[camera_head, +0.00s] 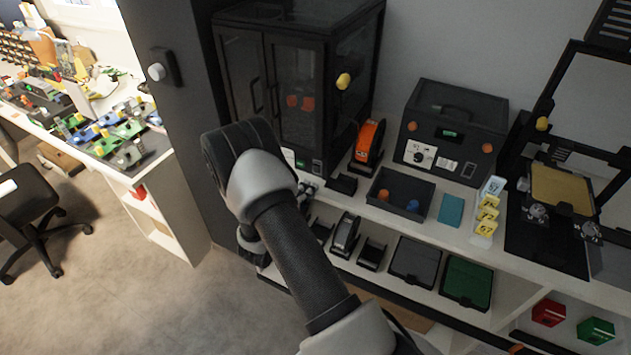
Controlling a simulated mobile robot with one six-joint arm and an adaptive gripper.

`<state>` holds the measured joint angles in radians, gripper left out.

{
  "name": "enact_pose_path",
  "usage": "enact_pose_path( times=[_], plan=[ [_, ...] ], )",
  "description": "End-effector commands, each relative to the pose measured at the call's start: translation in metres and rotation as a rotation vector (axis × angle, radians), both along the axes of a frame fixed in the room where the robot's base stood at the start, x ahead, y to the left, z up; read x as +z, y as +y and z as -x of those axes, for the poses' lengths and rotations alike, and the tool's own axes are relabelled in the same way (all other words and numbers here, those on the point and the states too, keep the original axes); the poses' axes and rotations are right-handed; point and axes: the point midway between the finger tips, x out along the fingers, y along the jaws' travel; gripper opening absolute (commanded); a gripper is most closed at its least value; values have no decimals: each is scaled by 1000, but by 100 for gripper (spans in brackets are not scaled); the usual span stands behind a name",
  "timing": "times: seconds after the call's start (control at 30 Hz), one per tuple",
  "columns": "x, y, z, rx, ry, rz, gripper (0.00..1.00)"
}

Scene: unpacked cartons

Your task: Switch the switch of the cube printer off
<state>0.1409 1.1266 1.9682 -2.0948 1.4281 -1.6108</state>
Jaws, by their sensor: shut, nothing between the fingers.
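The black enclosed printer (297,50), a boxy cabinet with glass doors and orange parts inside, stands on the upper shelf at the back. I take it to be the cube printer. A small dark switch panel (317,167) shows at its lower right front; the switch's position is too small to tell. A small lit green display is left of it. My gripper (306,189) is shut and empty, mostly hidden behind my arm, just in front of and below the panel. I cannot tell whether it touches the printer.
An orange spool (368,142) stands right of the printer, then a black dry box (452,130). A dark tray (400,192) is in front. An open-frame printer (562,187) stands at far right. The floor at left is free up to an office chair (30,205).

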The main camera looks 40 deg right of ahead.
Motion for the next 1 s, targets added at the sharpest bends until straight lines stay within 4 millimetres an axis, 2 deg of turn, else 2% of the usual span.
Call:
enact_pose_path(
  times=[0.03, 0.2, 0.4, 0.57, 1.0],
  plan=[
    [-1, 14, 5, 6, 6, -2, 0],
    [-5, 49, 19, 5, 5, 0, 0],
    [-9, 76, 31, 2, 3, -1, 0],
    [-11, 84, 35, 0, 2, 0, 0],
    [-11, 84, 35, -1, 1, -1, 0]
  ],
)
